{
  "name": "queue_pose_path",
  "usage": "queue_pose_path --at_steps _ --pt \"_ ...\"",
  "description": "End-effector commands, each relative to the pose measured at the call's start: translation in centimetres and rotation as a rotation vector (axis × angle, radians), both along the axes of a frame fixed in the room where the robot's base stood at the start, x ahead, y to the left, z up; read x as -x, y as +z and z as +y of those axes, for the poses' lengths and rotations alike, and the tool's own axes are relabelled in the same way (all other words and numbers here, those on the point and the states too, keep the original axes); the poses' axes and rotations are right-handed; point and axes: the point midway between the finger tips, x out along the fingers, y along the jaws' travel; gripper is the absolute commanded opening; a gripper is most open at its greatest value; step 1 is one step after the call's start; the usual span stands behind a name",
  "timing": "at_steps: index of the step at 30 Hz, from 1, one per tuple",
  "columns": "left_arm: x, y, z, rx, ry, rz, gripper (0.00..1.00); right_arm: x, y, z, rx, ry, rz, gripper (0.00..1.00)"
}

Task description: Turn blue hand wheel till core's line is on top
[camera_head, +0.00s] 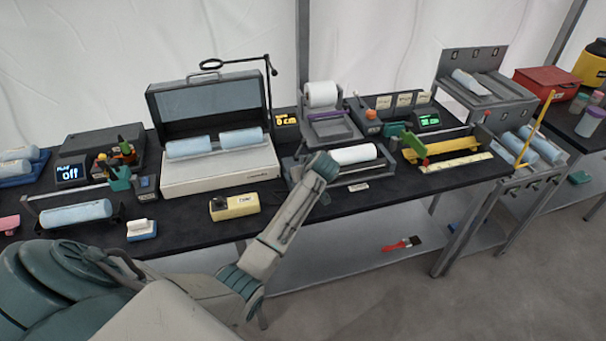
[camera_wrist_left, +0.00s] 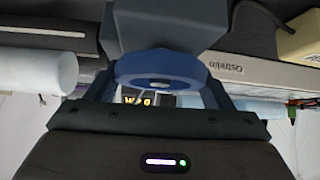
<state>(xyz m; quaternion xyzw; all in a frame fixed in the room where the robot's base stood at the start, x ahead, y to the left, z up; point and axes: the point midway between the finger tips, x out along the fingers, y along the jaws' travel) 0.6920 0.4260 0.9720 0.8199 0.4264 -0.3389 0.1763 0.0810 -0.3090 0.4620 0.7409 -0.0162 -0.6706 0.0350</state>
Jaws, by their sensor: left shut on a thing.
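My left gripper (camera_wrist_left: 158,92) is shut on the blue hand wheel (camera_wrist_left: 135,65), one finger on each side of its rim. In the head view my left arm reaches over the front of the bench, and its wrist hides the fingers and the wheel. A white roll (camera_head: 354,154) lies in a grey cradle just right of my wrist. A pale roll also shows at the left of the left wrist view (camera_wrist_left: 38,72). I cannot make out a line on the roll, and cannot tell which part is the core. My right gripper is not in view.
An open case (camera_head: 220,182) with two pale blue rolls stands left of my wrist. A yellow box (camera_head: 234,206) sits at the bench front. A grey stand with a white roll (camera_head: 321,94) is behind my wrist.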

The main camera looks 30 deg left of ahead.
Motion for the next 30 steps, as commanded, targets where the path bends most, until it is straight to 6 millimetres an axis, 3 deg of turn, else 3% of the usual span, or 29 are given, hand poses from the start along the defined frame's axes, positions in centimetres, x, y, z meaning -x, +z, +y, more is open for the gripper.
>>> queue_pose_path --at_steps 14,15,18,30 --pt "-0.01 -0.03 -0.04 0.002 0.012 0.001 0.52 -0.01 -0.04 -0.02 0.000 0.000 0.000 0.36" --pt "-0.01 -0.03 -0.04 0.002 0.012 0.001 0.81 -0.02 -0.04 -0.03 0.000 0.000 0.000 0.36" --pt "-0.01 -0.03 -0.04 0.002 0.012 0.001 0.97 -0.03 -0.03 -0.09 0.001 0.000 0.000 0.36" --pt "0.30 0.46 -0.61 0.002 0.011 -0.001 0.97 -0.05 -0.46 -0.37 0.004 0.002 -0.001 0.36"
